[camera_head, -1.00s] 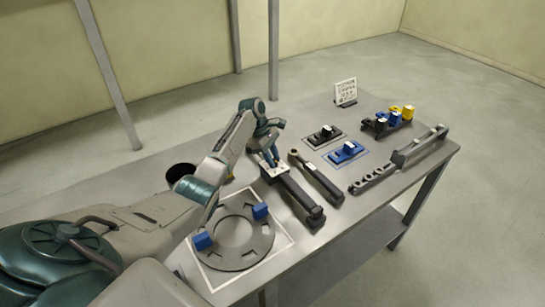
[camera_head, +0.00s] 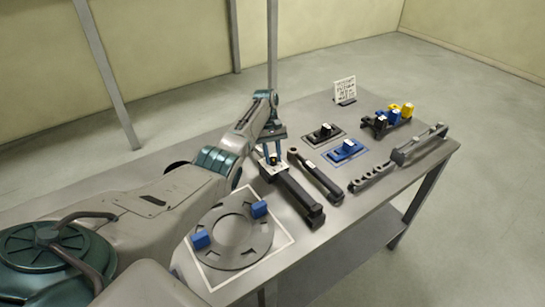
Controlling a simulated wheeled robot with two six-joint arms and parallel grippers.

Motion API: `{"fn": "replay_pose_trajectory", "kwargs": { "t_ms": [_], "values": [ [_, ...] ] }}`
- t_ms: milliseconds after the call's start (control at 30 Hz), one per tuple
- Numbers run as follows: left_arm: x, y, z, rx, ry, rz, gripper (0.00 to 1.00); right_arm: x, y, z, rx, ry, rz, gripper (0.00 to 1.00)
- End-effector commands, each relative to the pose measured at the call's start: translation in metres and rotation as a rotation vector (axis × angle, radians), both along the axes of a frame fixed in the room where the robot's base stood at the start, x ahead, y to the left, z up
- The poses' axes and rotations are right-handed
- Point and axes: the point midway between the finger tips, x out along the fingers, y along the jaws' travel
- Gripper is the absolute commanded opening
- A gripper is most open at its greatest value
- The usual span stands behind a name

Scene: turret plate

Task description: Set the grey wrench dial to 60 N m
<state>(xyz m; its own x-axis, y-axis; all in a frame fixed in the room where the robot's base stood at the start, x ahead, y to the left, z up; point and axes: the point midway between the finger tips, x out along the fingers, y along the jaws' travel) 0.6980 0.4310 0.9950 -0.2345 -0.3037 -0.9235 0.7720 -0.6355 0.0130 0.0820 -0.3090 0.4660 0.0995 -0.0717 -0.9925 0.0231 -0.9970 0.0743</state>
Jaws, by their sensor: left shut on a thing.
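A long dark grey wrench body (camera_head: 298,196) lies on the table, with a pale plate (camera_head: 266,172) at its far end. My left gripper (camera_head: 272,158) points down over this plate and is shut on the small dark dial there. The dial is mostly hidden by the fingers, and its setting is too small to read. A second dark wrench (camera_head: 320,178) with a ring head lies just to the right. My right gripper is not in view.
A grey turret ring (camera_head: 236,256) with two blue blocks lies at the near left. A black block (camera_head: 324,134), a blue block (camera_head: 345,151), a rack with yellow and blue pieces (camera_head: 388,119), a long grey holder (camera_head: 398,160) and a sign (camera_head: 345,88) stand to the right.

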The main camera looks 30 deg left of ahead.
Motion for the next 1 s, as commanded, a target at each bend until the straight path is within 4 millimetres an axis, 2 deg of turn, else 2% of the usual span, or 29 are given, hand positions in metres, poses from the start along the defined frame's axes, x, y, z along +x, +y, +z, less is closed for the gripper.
{"fn": "replay_pose_trajectory", "kwargs": {
  "t_ms": [267,700,733,800,1000],
  "values": [
    [0.0010,-0.0001,0.0011,0.000,-0.001,-0.065,0.04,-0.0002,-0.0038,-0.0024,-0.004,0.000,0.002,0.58],
    [0.0009,-0.0001,0.0013,0.001,-0.002,-0.071,0.04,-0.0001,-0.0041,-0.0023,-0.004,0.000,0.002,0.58],
    [0.0009,-0.0001,0.0013,0.001,-0.002,-0.071,0.32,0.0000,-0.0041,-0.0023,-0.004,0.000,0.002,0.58],
    [0.0008,-0.0001,0.0011,0.001,-0.002,-0.071,0.46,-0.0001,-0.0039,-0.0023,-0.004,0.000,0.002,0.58],
    [0.0005,-0.0001,0.0006,0.001,-0.001,-0.070,0.49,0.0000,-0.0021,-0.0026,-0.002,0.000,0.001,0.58]
  ]
}}
